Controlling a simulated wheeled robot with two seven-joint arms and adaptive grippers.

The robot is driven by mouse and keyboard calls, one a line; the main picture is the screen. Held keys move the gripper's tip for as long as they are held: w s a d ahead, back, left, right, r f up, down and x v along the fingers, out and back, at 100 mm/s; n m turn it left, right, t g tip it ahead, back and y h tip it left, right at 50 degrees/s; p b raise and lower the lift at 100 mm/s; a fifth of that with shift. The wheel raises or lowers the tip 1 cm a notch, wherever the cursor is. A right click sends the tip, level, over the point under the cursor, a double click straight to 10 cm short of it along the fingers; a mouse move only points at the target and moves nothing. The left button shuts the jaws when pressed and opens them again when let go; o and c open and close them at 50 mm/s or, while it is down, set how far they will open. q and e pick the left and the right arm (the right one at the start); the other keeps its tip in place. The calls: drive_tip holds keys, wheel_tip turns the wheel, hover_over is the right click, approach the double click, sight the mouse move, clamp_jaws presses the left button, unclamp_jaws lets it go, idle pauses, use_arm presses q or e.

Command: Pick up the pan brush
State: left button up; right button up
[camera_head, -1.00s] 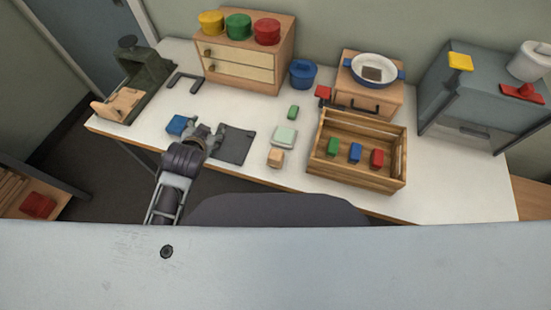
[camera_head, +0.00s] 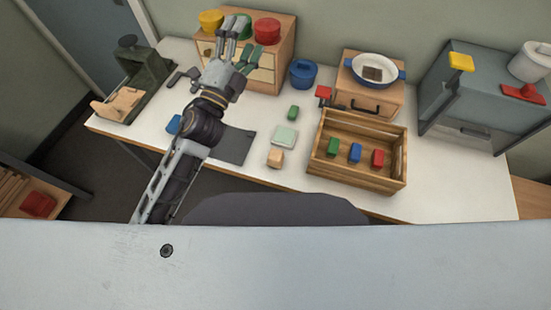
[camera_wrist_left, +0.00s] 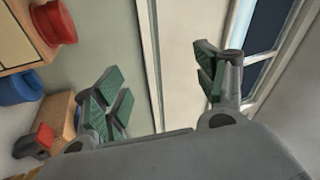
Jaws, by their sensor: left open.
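A small brown block (camera_head: 373,74) lies in a white round pan (camera_head: 385,60) with blue handles; it may be the pan brush, but its bristles cannot be made out. The pan stands on a wooden box (camera_head: 396,102) at the back right of centre. My left gripper (camera_head: 240,42) is open and empty, raised in front of the wooden drawer cabinet, well left of the pan. My right gripper is not in view.
The drawer cabinet (camera_head: 285,62) carries yellow, green and red (camera_head: 267,31) round tubs. A blue pot (camera_head: 303,74) stands beside it. A wooden crate (camera_head: 356,183) holds coloured blocks. A grey cabinet (camera_head: 480,105) is at the right.

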use_arm(q)
drive_tip(key=s+d+r+m+g+h, duration=0.1)
drive_tip(key=s+d+m+g+h, duration=0.55)
drive_tip(key=m, duration=0.55)
drive_tip(key=s+d+r+m+g+h, duration=0.1)
drive_tip(key=s+d+m+g+h, duration=0.2)
drive_tip(key=d+m+g+h, duration=0.5)
drive_tip(key=s+d+f+m+g+y, duration=0.1)
drive_tip(key=s+f+m+g+y, duration=0.4)
drive_tip(key=f+m+g+y, duration=0.5)
drive_tip(key=w+a+f+m+t+y, duration=0.2)
drive_tip(key=a+f+m+y, duration=0.4)
drive_tip(key=a+f+y, duration=0.4)
drive_tip(key=w+a+f, duration=0.1)
drive_tip(key=a+f, duration=0.1)
drive_tip(key=a, duration=0.2)
drive_tip(key=shift+w+m+t, duration=0.3)
drive_tip(key=shift+w+t, duration=0.05)
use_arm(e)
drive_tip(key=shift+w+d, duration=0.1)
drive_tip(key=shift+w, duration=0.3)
use_arm(q)
drive_tip(key=shift+f, duration=0.1)
